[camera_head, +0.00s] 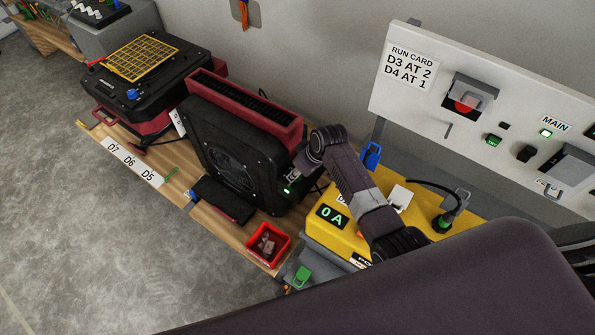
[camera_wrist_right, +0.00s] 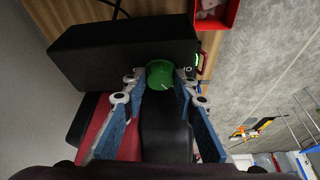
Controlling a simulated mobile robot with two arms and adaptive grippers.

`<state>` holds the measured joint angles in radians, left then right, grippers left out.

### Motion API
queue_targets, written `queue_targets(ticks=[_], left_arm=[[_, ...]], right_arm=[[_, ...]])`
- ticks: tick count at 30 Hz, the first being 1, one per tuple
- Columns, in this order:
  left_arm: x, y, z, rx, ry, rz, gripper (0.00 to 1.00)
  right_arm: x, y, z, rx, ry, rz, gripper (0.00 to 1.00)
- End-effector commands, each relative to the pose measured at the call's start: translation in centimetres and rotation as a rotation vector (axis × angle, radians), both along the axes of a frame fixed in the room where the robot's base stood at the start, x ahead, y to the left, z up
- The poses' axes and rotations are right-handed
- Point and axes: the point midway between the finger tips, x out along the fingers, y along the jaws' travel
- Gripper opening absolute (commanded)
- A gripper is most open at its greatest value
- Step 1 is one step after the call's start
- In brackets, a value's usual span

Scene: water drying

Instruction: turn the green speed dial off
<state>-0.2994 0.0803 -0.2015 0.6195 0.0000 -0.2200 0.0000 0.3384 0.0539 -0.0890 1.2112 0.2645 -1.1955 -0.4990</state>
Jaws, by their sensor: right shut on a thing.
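The green speed dial (camera_wrist_right: 160,76) shows in the right wrist view, on the end of a black machine body (camera_wrist_right: 118,50). My right gripper (camera_wrist_right: 162,82) has its blue-padded fingers on either side of the dial and is shut on it. In the head view my right gripper (camera_head: 296,172) is at the right end of the black and dark red blower (camera_head: 238,150), and the dial is hidden there. A small green light (camera_head: 287,190) glows beside the gripper. I cannot read the dial's setting. My left gripper is not in view.
A yellow power box (camera_head: 335,236) showing "0 A" stands right of the blower, under my right arm. A red bin (camera_head: 269,243) sits at the bench's front edge. A white switch panel (camera_head: 440,100) is behind. A second machine (camera_head: 140,85) stands at the left.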

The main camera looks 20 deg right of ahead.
Motion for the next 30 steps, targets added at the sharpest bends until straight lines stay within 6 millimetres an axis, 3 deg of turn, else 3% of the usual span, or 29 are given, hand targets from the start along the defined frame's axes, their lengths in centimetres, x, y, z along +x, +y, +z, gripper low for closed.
queue_targets(ticks=[14, 30], left_arm=[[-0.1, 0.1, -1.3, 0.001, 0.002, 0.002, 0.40], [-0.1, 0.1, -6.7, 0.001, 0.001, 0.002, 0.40]], right_arm=[[0.3, -0.4, -0.1, -0.005, -0.002, 0.285, 0.02], [0.7, -0.4, -0.4, -0.002, -0.003, 0.780, 0.02]])
